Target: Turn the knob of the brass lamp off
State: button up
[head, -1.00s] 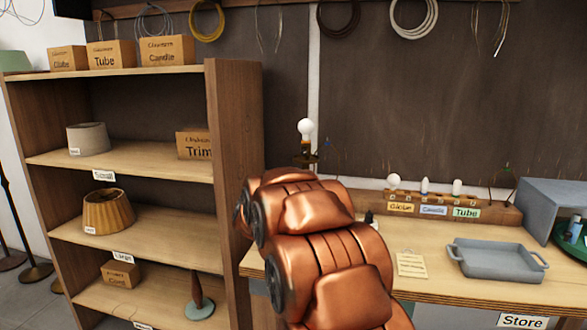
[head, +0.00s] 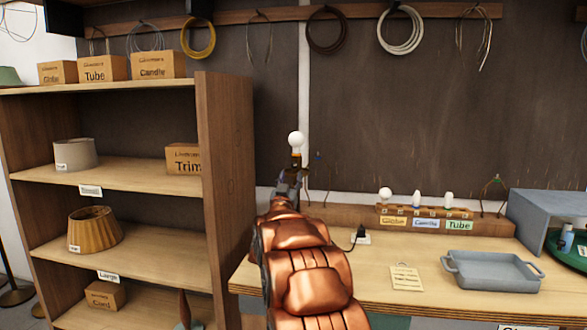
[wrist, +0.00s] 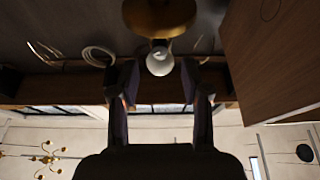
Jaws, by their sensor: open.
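The brass lamp stands at the back of the workbench in the head view, with a round white bulb (head: 296,139) on a brass socket (head: 296,158). Its lower part is hidden behind my gripper (head: 289,185) and arm. In the wrist view, which looks upside down, the bulb (wrist: 160,62) and a round brass part (wrist: 160,18) sit at the top middle. My gripper (wrist: 158,75) is open there, one finger on each side of the bulb in the picture, holding nothing. I cannot make out the knob in either view.
A wooden shelf unit (head: 226,190) stands close on the left. On the bench are a socket block with several bulbs (head: 425,213), a paper note (head: 404,278), a grey tray (head: 492,269) and a black plug (head: 360,234). Cord coils hang on the wall behind.

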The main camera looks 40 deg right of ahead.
aim_at(294, 166)
jog(key=shift+p+x, duration=0.65)
jog(key=shift+x, duration=2.25)
jog(key=shift+c, duration=0.4)
grip_shut()
